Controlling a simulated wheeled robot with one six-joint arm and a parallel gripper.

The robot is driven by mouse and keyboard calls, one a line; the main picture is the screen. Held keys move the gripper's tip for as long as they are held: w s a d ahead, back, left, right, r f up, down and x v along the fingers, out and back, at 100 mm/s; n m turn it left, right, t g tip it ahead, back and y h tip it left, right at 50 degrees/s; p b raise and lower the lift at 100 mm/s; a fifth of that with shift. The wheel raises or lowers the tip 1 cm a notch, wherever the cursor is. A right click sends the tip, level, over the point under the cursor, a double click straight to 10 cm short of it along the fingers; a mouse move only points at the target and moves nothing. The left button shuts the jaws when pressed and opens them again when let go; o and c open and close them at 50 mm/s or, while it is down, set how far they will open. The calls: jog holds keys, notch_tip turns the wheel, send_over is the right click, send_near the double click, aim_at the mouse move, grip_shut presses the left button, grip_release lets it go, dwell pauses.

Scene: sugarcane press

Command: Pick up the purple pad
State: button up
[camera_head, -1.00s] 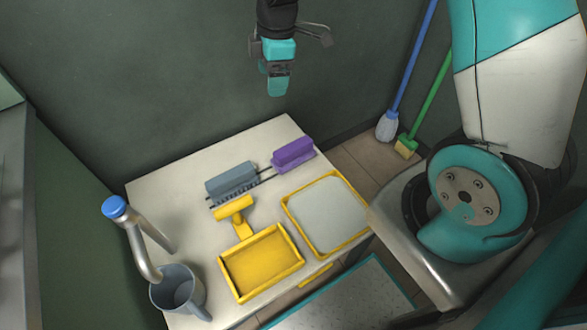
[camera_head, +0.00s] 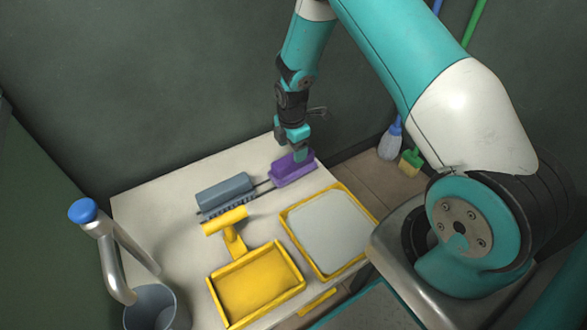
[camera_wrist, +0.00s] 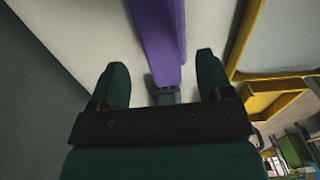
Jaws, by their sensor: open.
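The purple pad (camera_head: 290,172) is a long block lying on the far right part of the white table, beside the grey pad. In the wrist view the purple pad (camera_wrist: 160,40) runs up from between my two fingers, with a small grey piece at its near end. My gripper (camera_head: 300,148) is over the pad's far side in the head view. In the wrist view my gripper (camera_wrist: 160,82) is open, one finger on each side of the pad, with gaps showing. Whether the fingertips reach down to the pad's height cannot be told.
The grey pad (camera_head: 225,192) lies to the left on the white table (camera_head: 165,190). A yellow-rimmed tray (camera_head: 283,215) and a yellow dustpan-like tray (camera_head: 213,287) are nearer. A blue-capped metal pipe (camera_head: 113,265) and grey cup (camera_head: 130,312) stand at left. The wall (camera_head: 180,80) is close behind.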

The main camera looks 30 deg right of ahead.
notch_tip(320, 180, down, 6)
jog(key=shift+d+b, duration=0.15)
jog(key=shift+b, duration=0.65)
jog(key=c, duration=1.1)
jog(key=shift+o, duration=0.2)
jog(key=shift+r, duration=0.15)
notch_tip(320, 180, up, 20)
jog(key=p, duration=0.4)
